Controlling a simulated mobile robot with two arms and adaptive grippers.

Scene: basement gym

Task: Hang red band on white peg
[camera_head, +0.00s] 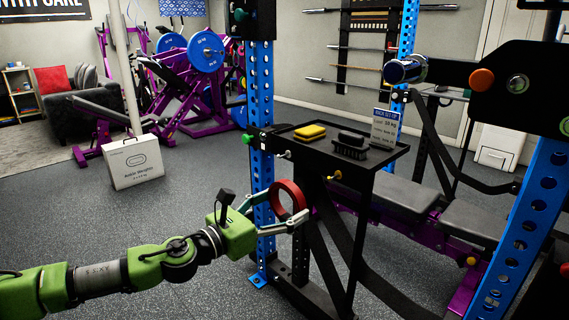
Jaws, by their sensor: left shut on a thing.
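The red band (298,194) is a ring held upright at the side of the rack, beside the blue upright. My left gripper (283,211) comes in from the left and is shut on the red band. The white peg (285,154) is a small pale tip on the front edge of the black tray, above the band. The band is below the peg and apart from it. My right gripper is not in view.
A green peg (247,138) and a yellow peg (335,176) flank the white one. A blue upright (262,95) stands close by.

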